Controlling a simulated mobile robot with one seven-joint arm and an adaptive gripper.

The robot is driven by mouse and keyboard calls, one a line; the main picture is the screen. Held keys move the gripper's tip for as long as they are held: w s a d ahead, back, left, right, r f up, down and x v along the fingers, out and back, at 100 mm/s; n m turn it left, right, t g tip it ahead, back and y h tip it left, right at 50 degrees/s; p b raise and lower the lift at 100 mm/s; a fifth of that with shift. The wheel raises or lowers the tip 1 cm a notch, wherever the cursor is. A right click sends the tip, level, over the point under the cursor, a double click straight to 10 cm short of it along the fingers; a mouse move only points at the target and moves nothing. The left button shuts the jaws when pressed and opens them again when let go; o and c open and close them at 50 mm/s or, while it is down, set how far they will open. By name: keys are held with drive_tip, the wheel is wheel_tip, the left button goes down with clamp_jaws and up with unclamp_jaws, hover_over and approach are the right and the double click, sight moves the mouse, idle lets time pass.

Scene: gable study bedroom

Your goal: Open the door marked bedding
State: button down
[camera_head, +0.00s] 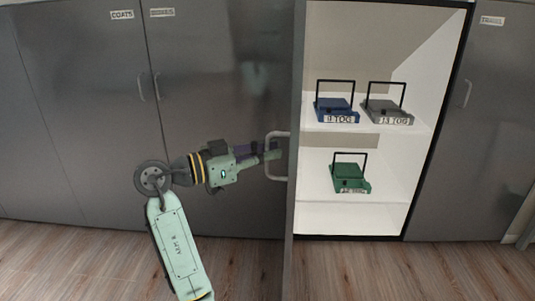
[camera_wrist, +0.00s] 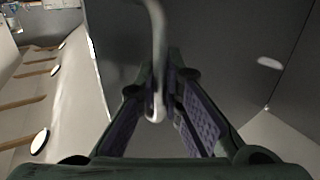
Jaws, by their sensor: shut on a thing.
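A grey cabinet door (camera_head: 297,110) stands swung open, seen nearly edge-on in the head view; no marking on it can be read from here. Its bar handle (camera_head: 279,136) sticks out to the left. My gripper (camera_head: 272,154) is shut on this handle. In the wrist view the pale handle (camera_wrist: 158,50) runs down between the two fingers of my gripper (camera_wrist: 164,108), and the grey door face fills the area behind. The opening right of the door shows a white interior (camera_head: 375,219) with shelves.
Inside are a blue case (camera_head: 336,108) and a grey case (camera_head: 385,110) on the upper shelf, and a green case (camera_head: 349,176) below. Shut grey doors (camera_head: 75,120) stand left, one labelled COATS (camera_head: 122,14); another (camera_head: 475,130) stands right. The wooden floor (camera_head: 430,270) in front is clear.

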drive_tip(key=shift+s+f, duration=0.1)
drive_tip(key=c, duration=1.7)
unclamp_jaws()
drive_tip(key=shift+a, duration=0.2)
drive_tip(key=v, duration=1.1)
drive_tip(key=shift+s+a, duration=0.2)
drive_tip(key=shift+a, duration=0.15)
